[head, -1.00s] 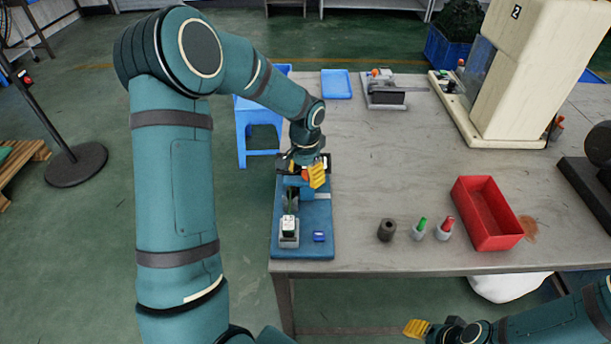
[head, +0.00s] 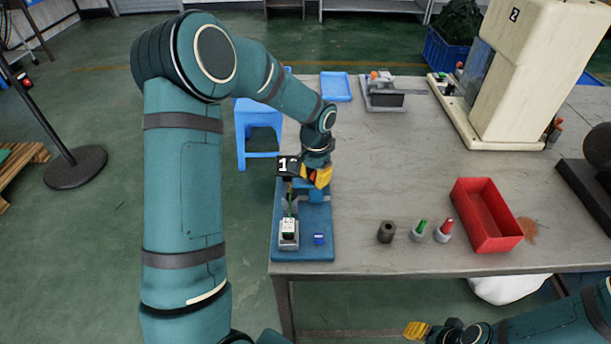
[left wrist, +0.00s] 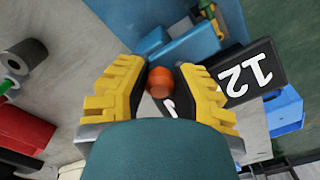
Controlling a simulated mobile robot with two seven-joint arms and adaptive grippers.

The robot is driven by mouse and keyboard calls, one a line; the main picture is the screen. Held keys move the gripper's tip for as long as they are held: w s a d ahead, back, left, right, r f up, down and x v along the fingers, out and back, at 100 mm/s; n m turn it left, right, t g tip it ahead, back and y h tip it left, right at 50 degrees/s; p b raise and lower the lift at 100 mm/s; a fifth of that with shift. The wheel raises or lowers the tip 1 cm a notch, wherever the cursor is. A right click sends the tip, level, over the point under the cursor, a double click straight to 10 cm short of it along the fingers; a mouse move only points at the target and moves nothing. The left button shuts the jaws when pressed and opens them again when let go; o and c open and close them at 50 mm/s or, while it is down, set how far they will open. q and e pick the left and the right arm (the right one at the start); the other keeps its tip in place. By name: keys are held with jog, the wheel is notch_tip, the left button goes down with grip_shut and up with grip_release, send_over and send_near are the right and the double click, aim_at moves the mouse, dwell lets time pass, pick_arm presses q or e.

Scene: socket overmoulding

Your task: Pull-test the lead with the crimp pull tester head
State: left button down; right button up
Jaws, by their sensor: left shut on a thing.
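The pull tester stands on a blue base (head: 325,215) at the table's left edge. A white-topped block (head: 289,233) sits at its front, with a thin green lead rising behind it. My left gripper (head: 317,178) is over the rear of the base. In the left wrist view its yellow fingers (left wrist: 160,88) are shut around an orange ball-shaped knob (left wrist: 160,82). A black plate with white digits (left wrist: 245,75) is beside the fingers; it also shows in the head view (head: 287,165). The lead's upper end is hidden. My right gripper (head: 417,329) is low, off the table's front; its jaw state is unclear.
A small blue block (head: 319,239) lies on the base. A dark cylinder (head: 386,231), green-topped (head: 419,230) and red-topped (head: 445,229) holders and a red bin (head: 462,213) stand to the right. A large cream machine (head: 525,80) stands at the back right. The table's middle is clear.

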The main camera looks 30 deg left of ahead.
pick_arm(q)
jog(key=shift+w+d, duration=0.6)
jog(key=shift+d, duration=0.35)
jog(key=c, duration=0.8)
grip_release()
jog(key=shift+o, duration=0.2)
notch_tip(320, 180, up, 12)
jog(key=shift+f, duration=0.1)
